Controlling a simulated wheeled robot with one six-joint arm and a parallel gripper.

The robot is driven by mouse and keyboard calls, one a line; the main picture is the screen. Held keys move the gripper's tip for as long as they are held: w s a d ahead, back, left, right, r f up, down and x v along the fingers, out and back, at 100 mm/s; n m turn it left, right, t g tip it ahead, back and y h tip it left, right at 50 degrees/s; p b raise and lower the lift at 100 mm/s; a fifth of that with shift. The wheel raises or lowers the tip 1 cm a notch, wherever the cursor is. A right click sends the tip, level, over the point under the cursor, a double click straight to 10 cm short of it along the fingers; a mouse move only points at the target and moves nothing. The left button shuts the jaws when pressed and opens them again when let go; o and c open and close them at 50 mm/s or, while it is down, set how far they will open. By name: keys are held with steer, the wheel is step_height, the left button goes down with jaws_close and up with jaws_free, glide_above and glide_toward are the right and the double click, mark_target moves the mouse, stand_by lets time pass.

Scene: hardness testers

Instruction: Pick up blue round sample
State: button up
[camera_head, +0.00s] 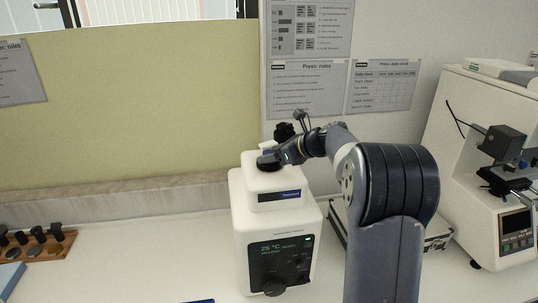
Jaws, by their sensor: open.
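My gripper (272,158) is at the end of my arm, over the top of the white press (275,225) in the middle of the bench. Its fingers are small and dark here and overlap a dark round part on top of the press. It is open. No clearly round blue sample can be made out elsewhere.
A wooden rack (40,248) with several dark-knobbed items stands at the left. A light blue object (11,276) lies before it. A hardness tester (495,165) stands at the right. My arm partly hides a flat device (438,235).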

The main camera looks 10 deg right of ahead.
steer(key=c, duration=1)
steer(key=shift+c, duration=0.5)
steer(key=shift+r, duration=0.15)
